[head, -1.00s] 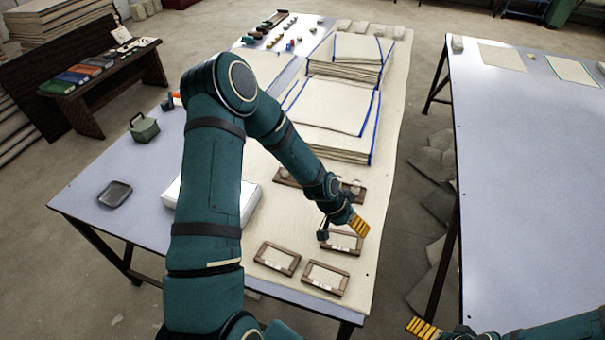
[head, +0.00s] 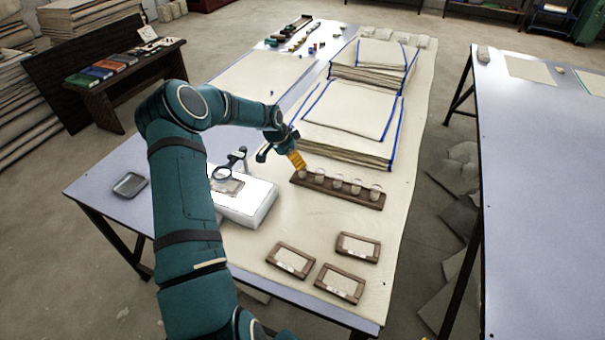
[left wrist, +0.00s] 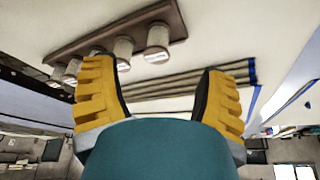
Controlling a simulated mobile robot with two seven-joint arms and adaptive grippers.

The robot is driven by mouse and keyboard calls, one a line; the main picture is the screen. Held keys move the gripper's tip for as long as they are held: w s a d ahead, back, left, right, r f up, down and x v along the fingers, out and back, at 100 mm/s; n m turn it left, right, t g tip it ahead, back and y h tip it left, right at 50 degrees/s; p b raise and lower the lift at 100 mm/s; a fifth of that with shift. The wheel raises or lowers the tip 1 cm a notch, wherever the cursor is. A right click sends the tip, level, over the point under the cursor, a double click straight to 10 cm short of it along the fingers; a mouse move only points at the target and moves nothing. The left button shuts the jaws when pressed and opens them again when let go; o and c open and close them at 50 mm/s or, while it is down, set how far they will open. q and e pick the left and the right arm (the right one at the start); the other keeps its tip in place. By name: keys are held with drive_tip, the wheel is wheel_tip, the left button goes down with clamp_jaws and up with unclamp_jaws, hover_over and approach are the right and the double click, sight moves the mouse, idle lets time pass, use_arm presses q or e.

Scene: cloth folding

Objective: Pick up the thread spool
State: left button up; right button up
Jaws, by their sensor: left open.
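Several pale, cylinder-shaped pieces, possibly thread spools, stand in a row on a dark wooden rack (head: 340,195) on the cloth-covered table. The end one at the left (head: 302,174) is beside my left gripper (head: 298,160). In the left wrist view, the rack (left wrist: 72,46) and the nearest cylinder (left wrist: 157,40) show beyond the fingers. My left gripper (left wrist: 162,92) is open, its yellow fingers wide apart with nothing visible between them. Small coloured pieces (head: 316,48), too small to identify, lie at the table's far end. My right gripper is out of view.
Stacked cloths with blue edges (head: 350,108) stand behind the rack. A white box with a magnifier (head: 245,200) is left of it. Wooden frames (head: 340,283) lie in front. Cloth between rack and frames is clear.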

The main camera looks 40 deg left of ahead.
sight(302, 171)
use_arm(q)
drive_tip(key=x, duration=0.3)
drive_tip(key=shift+w+d+f, duration=0.1)
drive_tip(key=shift+f, duration=0.2)
drive_tip(key=x, duration=0.2)
drive_tip(key=b+x, duration=0.1)
drive_tip(key=x, duration=0.2)
drive_tip(key=shift+w+d+r, duration=0.1)
drive_tip(key=shift+w+d, duration=0.05)
drive_tip(key=shift+w, duration=0.05)
drive_tip(key=c, duration=1.1)
